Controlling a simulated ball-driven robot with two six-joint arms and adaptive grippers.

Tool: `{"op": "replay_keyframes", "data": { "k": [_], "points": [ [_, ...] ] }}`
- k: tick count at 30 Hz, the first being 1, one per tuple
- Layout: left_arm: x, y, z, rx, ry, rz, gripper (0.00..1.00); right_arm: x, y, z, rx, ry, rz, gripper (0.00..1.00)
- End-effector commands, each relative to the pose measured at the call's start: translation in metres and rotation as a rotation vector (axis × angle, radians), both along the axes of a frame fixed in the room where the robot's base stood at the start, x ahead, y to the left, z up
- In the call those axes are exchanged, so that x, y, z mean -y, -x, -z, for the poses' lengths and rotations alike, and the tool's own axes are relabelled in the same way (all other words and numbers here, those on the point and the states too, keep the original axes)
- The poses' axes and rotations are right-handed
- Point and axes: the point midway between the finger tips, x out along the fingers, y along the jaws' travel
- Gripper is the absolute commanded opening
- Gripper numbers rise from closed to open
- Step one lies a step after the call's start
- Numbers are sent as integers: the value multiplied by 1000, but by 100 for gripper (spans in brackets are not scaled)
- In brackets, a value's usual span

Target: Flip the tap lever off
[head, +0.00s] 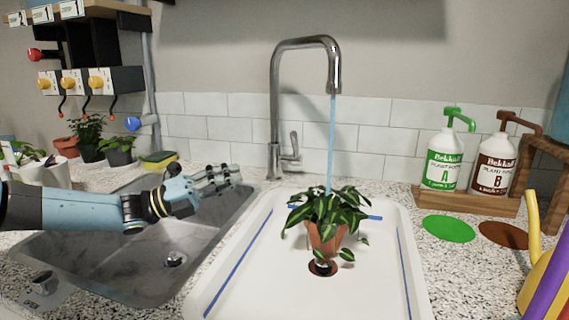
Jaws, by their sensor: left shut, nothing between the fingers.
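The chrome tap (275,100) stands behind the sinks, its spout arching to the right. Its lever (294,142) is on the right side of the tap's base and points upward. A blue stream of water (332,140) falls from the spout onto a potted plant (325,235) in the white basin. My left gripper (236,176) is shut and empty, above the right part of the steel sink. It is to the left of the tap base and a little lower in the picture, apart from the lever. My right gripper is not in view.
The steel sink (90,262) is at left, the white basin (270,290) at centre. A sponge (158,160) and potted plants stand behind the steel sink. Pump bottles A (445,160) and B (494,165) stand at right behind green (449,228) and brown (503,235) discs.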

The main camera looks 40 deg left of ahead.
Motion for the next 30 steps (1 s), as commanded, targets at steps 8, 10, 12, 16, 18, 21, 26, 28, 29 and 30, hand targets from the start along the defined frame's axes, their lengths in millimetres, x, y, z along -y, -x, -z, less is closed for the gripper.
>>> {"op": "replay_keyframes", "data": {
  "k": [8,10,12,16,18,21,26,28,29,30],
  "points": [
    [1,-1,-2,1,0,0,0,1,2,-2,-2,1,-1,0],
    [2,-4,-3,2,0,1,0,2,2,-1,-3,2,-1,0],
    [5,-9,-4,3,0,2,0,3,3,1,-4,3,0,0],
    [16,-27,-10,5,1,2,0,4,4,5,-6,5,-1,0],
    [23,-39,-13,5,3,1,0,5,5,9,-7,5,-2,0],
    [33,-58,-19,6,2,1,0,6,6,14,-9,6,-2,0],
    [49,-86,-28,6,1,1,0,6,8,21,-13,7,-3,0],
    [45,-96,-33,5,-1,-2,0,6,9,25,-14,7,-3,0],
    [44,-100,-35,4,-1,-1,0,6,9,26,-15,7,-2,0],
    [42,-104,-38,3,-1,-1,0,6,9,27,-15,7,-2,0]
  ]
}}
